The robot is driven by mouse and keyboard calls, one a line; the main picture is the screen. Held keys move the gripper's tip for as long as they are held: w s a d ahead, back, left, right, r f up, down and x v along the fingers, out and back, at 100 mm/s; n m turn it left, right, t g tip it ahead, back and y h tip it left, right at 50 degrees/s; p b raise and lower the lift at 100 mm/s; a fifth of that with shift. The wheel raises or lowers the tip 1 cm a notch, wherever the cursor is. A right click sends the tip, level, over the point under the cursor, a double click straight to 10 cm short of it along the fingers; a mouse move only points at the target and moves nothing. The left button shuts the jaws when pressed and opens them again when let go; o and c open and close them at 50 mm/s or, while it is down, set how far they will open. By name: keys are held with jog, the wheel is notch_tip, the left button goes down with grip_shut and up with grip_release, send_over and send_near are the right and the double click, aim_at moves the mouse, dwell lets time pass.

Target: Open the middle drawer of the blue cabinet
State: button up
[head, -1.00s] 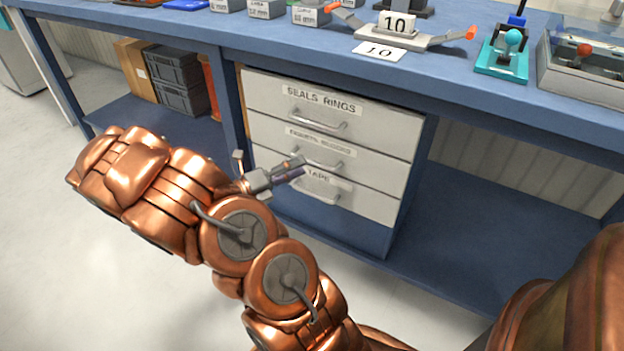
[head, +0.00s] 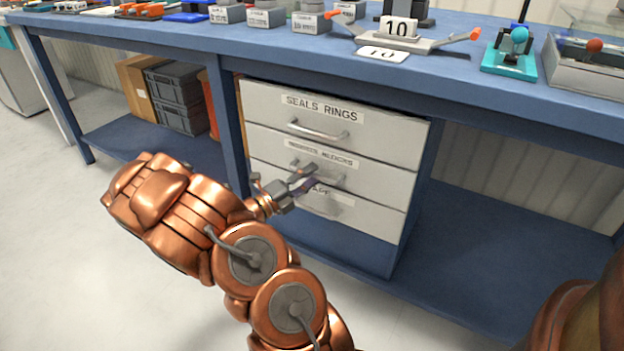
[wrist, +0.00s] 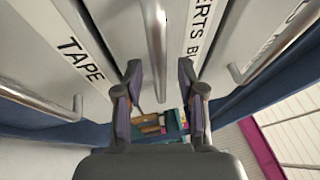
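The blue cabinet (head: 395,255) has three pale drawers under the bench, all flush. The middle drawer (head: 385,182) has a label that is hard to read in the head view and a metal bar handle (head: 337,181), partly hidden by my gripper (head: 310,178). In the wrist view, my gripper (wrist: 160,82) is open, its fingers apart and empty. The middle handle (wrist: 154,40) runs down the picture between the fingertips; I cannot tell whether they reach around it. The "TAPE" label (wrist: 78,55) lies to the left, the top drawer's handle (wrist: 262,60) to the right.
The top drawer (head: 385,130) is labelled "SEALS RINGS". A blue bench leg (head: 230,135) stands left of the cabinet. Grey crates (head: 178,100) sit on the lower shelf at left. The floor before the drawers is clear apart from my arm.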

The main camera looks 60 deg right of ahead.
jog(key=shift+s+d, duration=0.15)
jog(key=shift+d, duration=0.3)
jog(key=shift+r, duration=0.1)
grip_shut()
dwell(0.4)
